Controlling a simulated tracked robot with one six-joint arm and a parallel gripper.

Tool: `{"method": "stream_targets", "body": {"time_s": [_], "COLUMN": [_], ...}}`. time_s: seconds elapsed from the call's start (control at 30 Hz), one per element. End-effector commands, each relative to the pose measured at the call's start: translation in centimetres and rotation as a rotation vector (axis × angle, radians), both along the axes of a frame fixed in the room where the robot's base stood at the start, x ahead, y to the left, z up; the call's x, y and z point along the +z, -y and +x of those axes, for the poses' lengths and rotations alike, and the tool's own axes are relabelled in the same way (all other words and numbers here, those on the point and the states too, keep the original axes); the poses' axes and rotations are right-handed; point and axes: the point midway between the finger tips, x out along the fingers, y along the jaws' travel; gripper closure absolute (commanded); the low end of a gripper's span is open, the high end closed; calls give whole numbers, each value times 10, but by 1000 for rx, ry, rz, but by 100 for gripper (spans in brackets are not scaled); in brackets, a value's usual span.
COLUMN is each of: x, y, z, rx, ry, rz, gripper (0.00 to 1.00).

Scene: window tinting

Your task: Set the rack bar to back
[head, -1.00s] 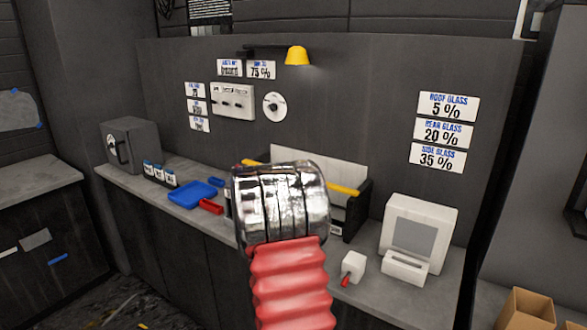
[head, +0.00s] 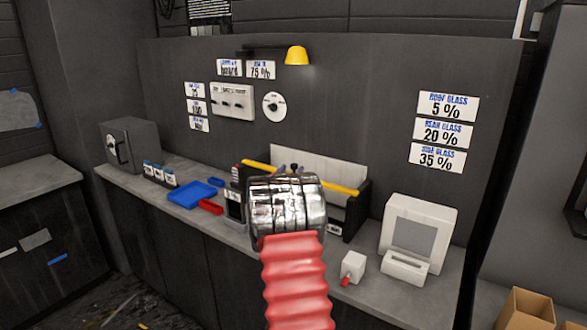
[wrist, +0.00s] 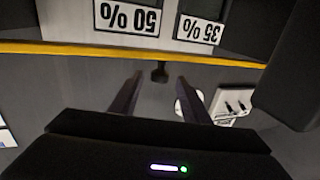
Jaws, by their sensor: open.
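The yellow rack bar (head: 342,189) runs across the rack on the bench in the head view, its middle partly hidden by my arm. In the wrist view the bar (wrist: 60,48) crosses the upper part, with a small dark knob (wrist: 160,72) at its edge. My gripper (wrist: 160,80) is open, its two dark fingers pointing towards the bar. The knob appears between the fingertips; contact cannot be told. The rack (head: 360,205) has dark ends and a pale back panel. Its labels, 50 % (wrist: 128,17) and 35 % (wrist: 200,30), appear upside down in the wrist view.
A white boxy device (head: 418,235) and a small white block with a red tip (head: 353,267) stand right of the rack. A blue tray (head: 190,195) and a red tray (head: 211,207) lie left. A yellow lamp (head: 297,55) hangs above. A grey safe (head: 132,145) stands far left.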

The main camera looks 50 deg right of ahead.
Motion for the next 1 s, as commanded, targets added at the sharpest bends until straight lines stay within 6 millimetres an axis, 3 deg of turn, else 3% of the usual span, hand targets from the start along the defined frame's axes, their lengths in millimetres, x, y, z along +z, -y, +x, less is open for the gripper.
{"method": "stream_targets", "body": {"time_s": [0.33,0.77,1.0], "x": [0,0,0], "y": [32,37,37], "z": [14,17,17], "rx": [0,1,1], "ry": [0,0,0], "rz": [0,-1,-1], "gripper": [57,57,74]}}
